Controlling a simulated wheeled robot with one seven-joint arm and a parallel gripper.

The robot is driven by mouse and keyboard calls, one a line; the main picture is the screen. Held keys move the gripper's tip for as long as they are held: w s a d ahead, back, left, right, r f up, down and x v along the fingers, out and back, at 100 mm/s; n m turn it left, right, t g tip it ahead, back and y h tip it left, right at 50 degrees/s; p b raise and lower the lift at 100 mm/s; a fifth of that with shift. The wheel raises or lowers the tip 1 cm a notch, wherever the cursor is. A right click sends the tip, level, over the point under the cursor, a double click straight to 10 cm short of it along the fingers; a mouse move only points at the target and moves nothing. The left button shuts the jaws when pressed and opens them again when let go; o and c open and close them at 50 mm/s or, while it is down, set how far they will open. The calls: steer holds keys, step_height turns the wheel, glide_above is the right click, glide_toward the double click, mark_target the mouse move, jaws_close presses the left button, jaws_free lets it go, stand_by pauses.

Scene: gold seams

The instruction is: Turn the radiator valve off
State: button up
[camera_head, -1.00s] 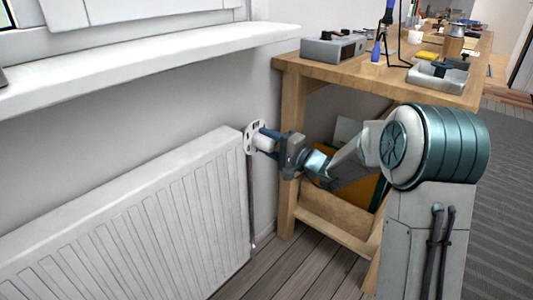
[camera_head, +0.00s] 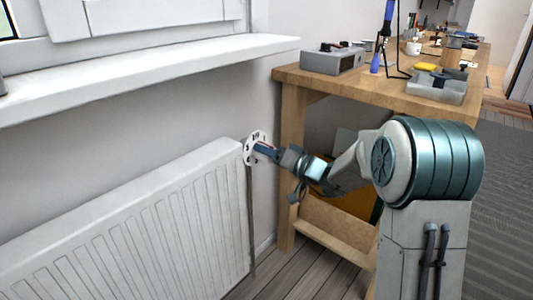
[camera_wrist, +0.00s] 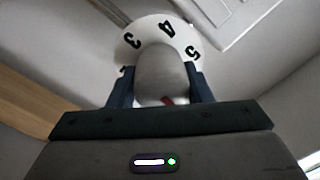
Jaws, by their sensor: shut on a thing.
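The radiator valve has a white round dial plate (camera_head: 254,150) at the top right end of the radiator (camera_head: 130,225). In the wrist view the dial (camera_wrist: 146,32) shows the black digits 3, 4 and 5, and the pale valve knob (camera_wrist: 160,68) stands out in front of it. A small red mark shows low on the knob. My gripper (camera_head: 264,149) is at the valve. In the wrist view its two dark fingers (camera_wrist: 161,87) are on either side of the knob, shut on it. In the head view a finger hides most of the knob.
A wooden workbench (camera_head: 340,85) stands right of the valve, its leg (camera_head: 291,150) close to my wrist. A grey box (camera_head: 333,60) and tools lie on top. A white window sill (camera_head: 150,70) juts out above the radiator. A thin pipe (camera_head: 252,220) runs down below the valve.

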steer(key=shift+w+d+r+n, duration=0.1)
steer(key=shift+w+d+n, duration=0.05)
steer(key=shift+d+n, duration=0.2)
stand_by(0.3)
steer(key=o, duration=1)
steer(key=shift+a, duration=0.2)
steer(key=p+v, duration=0.3)
steer(key=v, duration=1.1)
steer(key=shift+a, duration=0.1)
